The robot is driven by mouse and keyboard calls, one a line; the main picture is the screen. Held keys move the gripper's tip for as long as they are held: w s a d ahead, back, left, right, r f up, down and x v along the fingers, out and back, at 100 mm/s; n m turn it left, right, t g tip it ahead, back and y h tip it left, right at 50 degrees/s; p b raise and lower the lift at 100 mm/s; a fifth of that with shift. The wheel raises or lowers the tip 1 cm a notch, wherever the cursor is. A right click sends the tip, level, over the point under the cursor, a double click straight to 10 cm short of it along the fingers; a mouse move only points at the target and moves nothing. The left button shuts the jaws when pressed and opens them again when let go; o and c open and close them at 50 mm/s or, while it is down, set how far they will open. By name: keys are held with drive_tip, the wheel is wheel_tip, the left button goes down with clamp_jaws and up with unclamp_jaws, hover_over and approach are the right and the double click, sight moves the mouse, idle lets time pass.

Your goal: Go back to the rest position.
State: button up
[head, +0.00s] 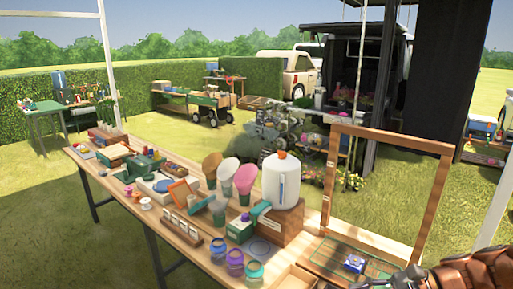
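My gripper (408,278) shows at the bottom right edge in the head view, dark, at the end of a brown segmented part of my arm. It is over or beside the right end of the long wooden table (140,194). Only part of it is in frame, so I cannot tell whether its fingers are open or shut. I see no thing clearly held.
An upright wooden frame (438,200) stands behind the mat. A white jug (281,182), cone-shaped holders (245,180) and several jars (235,262) crowd the table. Carts (205,100), a green table (45,112) and a dark van (345,65) stand beyond. Open grass (60,225) lies left.

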drive_tip(key=s+a+n+g+h, duration=0.55)
drive_tip(key=s+a+n, duration=0.35)
drive_tip(key=s+a, duration=0.2)
drive_tip(key=s+d+n+t+h, duration=0.1)
drive_tip(key=s+d+n+h, duration=0.3)
drive_tip(key=s+n+h, duration=0.2)
drive_tip(key=shift+s+h, duration=0.95)
drive_tip(key=shift+s, duration=1)
drive_tip(key=shift+r+t, duration=0.1)
drive_tip(key=shift+t, duration=0.15)
